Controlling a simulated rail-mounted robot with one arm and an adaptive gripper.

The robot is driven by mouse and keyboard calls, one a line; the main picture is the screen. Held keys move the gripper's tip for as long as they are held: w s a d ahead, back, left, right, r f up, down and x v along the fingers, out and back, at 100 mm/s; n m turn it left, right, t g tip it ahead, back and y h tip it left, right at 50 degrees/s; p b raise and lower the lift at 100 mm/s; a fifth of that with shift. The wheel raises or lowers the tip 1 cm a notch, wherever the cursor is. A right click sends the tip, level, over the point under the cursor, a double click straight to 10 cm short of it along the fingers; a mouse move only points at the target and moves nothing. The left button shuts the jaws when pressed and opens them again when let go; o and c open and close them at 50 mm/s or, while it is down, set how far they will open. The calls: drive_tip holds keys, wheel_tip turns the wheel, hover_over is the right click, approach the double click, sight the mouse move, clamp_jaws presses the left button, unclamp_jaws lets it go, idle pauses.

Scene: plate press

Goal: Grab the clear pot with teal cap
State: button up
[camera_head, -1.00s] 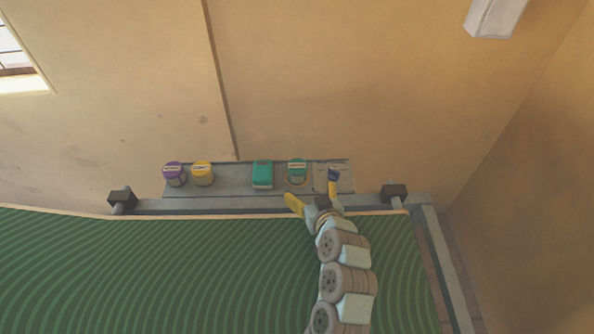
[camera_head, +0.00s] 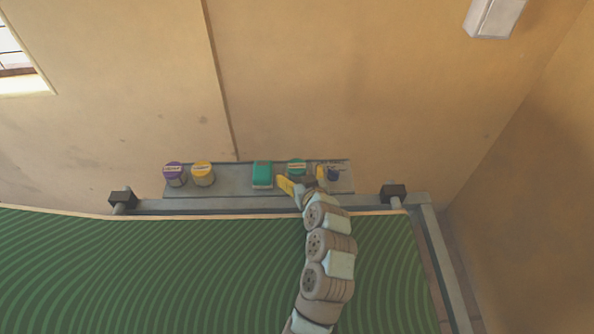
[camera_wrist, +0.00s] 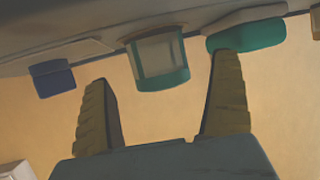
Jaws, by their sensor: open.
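The clear pot with teal cap (camera_head: 297,166) stands on the grey shelf, partly hidden behind my gripper in the head view. In the wrist view, the clear pot with its teal cap (camera_wrist: 160,62) shows upside down, ahead of and between my fingers. My gripper (camera_head: 302,178) is open and empty, with yellow fingers close in front of the pot. In the wrist view my gripper's fingers (camera_wrist: 158,75) are spread wide, and the right fingertip overlaps a separate teal object (camera_wrist: 245,33). Whether a finger touches anything, I cannot tell.
On the grey shelf (camera_head: 230,180) stand a purple-capped pot (camera_head: 174,175), a yellow-capped pot (camera_head: 202,174) and a teal block-like object (camera_head: 263,174). A small dark blue item (camera_head: 333,174) is just right of my gripper. A green ridged surface (camera_head: 200,270) lies in front.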

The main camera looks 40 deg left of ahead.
sight(297, 169)
drive_tip(key=shift+x, duration=1.65)
drive_tip(key=shift+r, duration=0.15)
drive_tip(key=c, duration=1.4)
drive_tip(key=shift+o, duration=0.2)
